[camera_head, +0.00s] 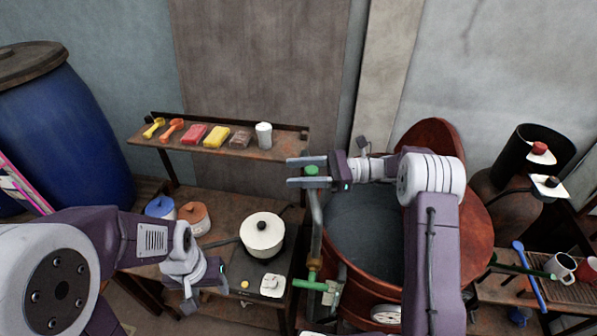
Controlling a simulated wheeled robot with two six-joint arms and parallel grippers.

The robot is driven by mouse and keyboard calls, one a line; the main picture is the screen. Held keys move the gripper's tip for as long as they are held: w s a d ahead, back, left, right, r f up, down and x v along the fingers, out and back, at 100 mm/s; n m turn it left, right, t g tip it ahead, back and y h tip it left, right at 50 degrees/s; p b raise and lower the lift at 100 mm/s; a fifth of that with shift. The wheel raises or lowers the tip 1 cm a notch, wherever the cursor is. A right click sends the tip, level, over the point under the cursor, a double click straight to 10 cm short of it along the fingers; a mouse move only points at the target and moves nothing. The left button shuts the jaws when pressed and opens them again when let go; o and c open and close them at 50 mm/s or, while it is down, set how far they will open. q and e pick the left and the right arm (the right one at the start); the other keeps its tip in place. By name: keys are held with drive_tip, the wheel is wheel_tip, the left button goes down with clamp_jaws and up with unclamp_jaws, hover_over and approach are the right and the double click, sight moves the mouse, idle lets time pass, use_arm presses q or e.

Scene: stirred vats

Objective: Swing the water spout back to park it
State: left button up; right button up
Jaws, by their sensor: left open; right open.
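The water spout (316,222) is a grey pipe along the left rim of the rust-red vat (343,284). It has a green knob (312,170) at its far end and a green fitting at its near end. My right gripper (290,172) points left and is open. The green knob shows between its two fingers; I cannot tell whether they touch it. My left gripper (187,306) is open and empty, low at the left, in front of the bench and apart from the spout.
A white lidded pot (262,235) stands on the bench left of the vat. A shelf (210,147) behind holds scoops, coloured blocks and a white cup. A blue barrel (62,130) stands at left. Mugs (561,268) and a blue spoon (530,275) are at right.

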drive_tip(key=d+b, duration=0.2)
drive_tip(key=d, duration=0.7)
drive_tip(key=shift+s+b, duration=0.15)
drive_tip(key=shift+b, duration=0.15)
drive_tip(key=shift+r, duration=0.1)
